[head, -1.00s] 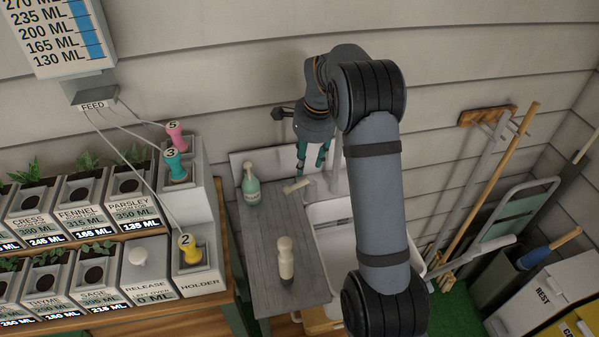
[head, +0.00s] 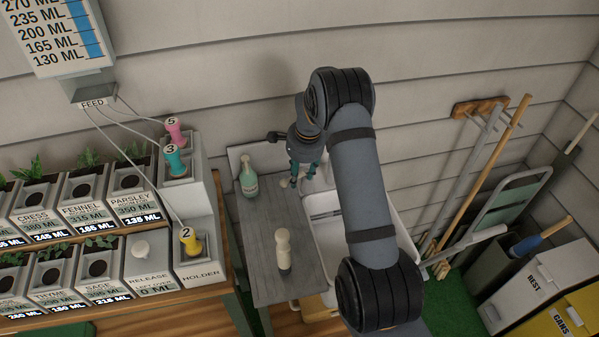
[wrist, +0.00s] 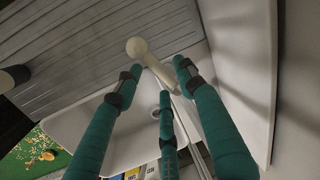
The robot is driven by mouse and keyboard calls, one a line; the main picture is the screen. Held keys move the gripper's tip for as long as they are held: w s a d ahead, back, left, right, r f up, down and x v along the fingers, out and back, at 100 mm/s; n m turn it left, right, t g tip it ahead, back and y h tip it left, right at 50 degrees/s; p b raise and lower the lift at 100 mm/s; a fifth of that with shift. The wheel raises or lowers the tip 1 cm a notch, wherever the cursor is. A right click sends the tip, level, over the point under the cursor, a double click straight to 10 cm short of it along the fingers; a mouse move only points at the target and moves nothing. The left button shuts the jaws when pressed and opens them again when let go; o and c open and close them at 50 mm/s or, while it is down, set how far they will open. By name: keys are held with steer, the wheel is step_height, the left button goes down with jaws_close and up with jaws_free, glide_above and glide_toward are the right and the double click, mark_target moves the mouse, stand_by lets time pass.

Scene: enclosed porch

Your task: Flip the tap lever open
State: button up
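The tap lever (wrist: 150,62) is a pale cream bar with a round knob at its end, over the sink's edge in the wrist view. In the head view only a small pale part of it (head: 285,183) shows beside my gripper (head: 304,174). My gripper (wrist: 162,80) has three teal fingers with dark joints. They are spread apart, with the lever just beyond the tips and the knob to the upper left of them. I cannot tell whether any finger touches the lever. A thin pale pipe (wrist: 188,120) runs below the lever.
The white sink (head: 322,236) lies below my arm, with a grey ribbed drainboard (head: 262,235) to its left. The plank wall (head: 420,60) is close behind.

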steer(key=shift+c, duration=0.8)
steer(key=c, duration=0.8)
jaws_close()
